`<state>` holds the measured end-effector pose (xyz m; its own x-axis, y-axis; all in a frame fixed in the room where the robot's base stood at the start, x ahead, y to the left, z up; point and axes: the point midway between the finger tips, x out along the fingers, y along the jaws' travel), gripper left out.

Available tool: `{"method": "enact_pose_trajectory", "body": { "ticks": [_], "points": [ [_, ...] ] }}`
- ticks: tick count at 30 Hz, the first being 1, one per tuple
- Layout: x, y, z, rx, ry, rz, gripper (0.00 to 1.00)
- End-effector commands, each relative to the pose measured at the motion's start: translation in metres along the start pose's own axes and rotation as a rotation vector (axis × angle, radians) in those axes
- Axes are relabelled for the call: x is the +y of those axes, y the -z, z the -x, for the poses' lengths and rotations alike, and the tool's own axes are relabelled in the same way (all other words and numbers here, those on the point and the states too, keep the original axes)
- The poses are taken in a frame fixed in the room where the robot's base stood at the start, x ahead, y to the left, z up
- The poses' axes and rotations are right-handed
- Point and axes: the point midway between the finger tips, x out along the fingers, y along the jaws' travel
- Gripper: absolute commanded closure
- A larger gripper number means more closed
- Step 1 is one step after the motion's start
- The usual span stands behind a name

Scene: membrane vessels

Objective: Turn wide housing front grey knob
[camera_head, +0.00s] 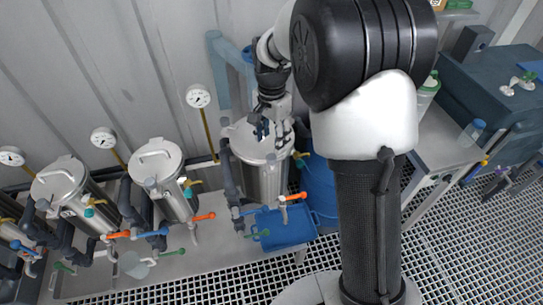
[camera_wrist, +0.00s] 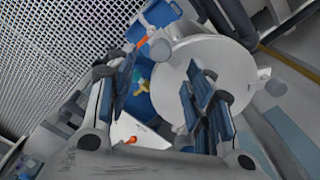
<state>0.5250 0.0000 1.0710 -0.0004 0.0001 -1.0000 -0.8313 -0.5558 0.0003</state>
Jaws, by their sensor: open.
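The wide housing (camera_head: 262,178) is a steel vessel with a pale round lid, standing at the centre of the head view. In the wrist view its lid (camera_wrist: 172,88) fills the upper middle. A small grey knob (camera_wrist: 160,49) sits at the lid's rim, close to an orange handle. It is small in the head view (camera_head: 271,158). My gripper (camera_head: 270,132) is above the lid, pointing down. In the wrist view my gripper (camera_wrist: 158,68) is open and empty, its fingers spread on either side of the knob's direction. I cannot tell whether a finger touches the lid.
Narrower steel housings (camera_head: 165,190) with lids stand to the left. Pressure gauges (camera_head: 198,96) line the wall behind. An orange handle (camera_head: 296,196) and a blue bin (camera_head: 285,230) are at the wide housing's front. A grated floor (camera_head: 220,280) lies in front.

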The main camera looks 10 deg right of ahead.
Motion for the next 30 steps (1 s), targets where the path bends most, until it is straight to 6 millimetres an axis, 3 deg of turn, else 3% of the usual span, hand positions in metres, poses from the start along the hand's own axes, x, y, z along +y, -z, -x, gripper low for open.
{"method": "enact_pose_trajectory", "body": {
  "ticks": [1, 6, 12, 24, 30],
  "points": [
    [0.001, 0.0, -0.015, -0.002, -0.003, 0.0, 0.52],
    [0.001, 0.0, -0.047, -0.001, -0.002, 0.001, 0.52],
    [0.0, 0.0, -0.07, 0.0, -0.001, 0.001, 0.52],
    [0.0, 0.0, -0.075, 0.0, 0.0, 0.001, 0.53],
    [0.0, 0.0, -0.074, 0.0, 0.0, 0.001, 0.66]
  ]
}}
